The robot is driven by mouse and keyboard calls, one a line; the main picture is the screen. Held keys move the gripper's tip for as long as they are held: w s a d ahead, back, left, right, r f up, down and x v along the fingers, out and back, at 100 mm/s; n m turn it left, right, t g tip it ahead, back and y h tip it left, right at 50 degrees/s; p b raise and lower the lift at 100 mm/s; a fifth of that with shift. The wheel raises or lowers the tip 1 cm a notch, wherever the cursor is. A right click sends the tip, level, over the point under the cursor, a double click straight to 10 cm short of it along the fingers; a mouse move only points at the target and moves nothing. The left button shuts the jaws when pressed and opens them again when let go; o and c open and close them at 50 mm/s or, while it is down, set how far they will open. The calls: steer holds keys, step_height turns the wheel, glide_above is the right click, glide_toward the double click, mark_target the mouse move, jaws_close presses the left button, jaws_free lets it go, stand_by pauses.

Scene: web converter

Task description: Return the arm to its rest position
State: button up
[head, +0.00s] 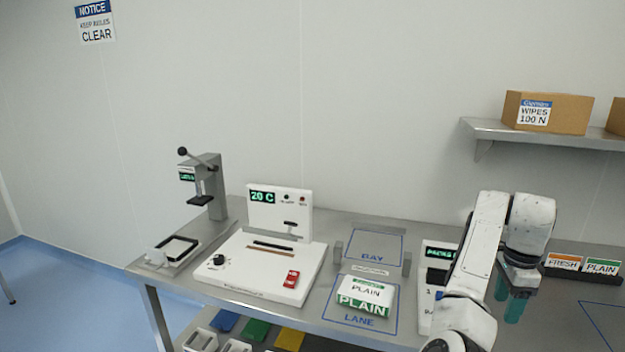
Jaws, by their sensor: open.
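My arm (478,255) rises from the bottom right of the head view and bends down at an elbow over the right half of the steel table. My gripper (509,303) hangs below it, pointing down, with two teal fingers apart and nothing visible between them. It is over or just above the table, between the white device with the green display and the card holder; its exact height I cannot tell. My arm hides part of that device.
A PLAIN pack (364,298) lies in the LANE outline. A white sealer (262,268) and a lever press (203,186) stand left. FRESH and PLAIN cards (582,265) stand right. A wall shelf (545,137) holds boxes above. The BAY outline (374,244) is empty.

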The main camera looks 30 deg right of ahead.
steer(key=s+a+f+n+h, duration=0.3)
steer(key=s+a+f+n, duration=0.1)
steer(key=a+f+n, duration=1.05)
steer(key=s+a+f+n+y, duration=0.1)
steer(key=s+a+f+n, duration=0.1)
steer(key=a, duration=0.5)
steer(key=s+a+f+n+y, duration=0.1)
steer(key=s+a+f+n, duration=0.1)
steer(key=s+a+n, duration=0.3)
steer(key=s+a+f+n+t+y, duration=0.1)
steer(key=s+a+n, duration=0.3)
steer(key=a, duration=0.6)
steer(key=shift+a+f+n, duration=0.15)
steer(key=shift+f+n, duration=0.25)
steer(key=shift+n, duration=0.05)
steer(key=shift+c, duration=0.4)
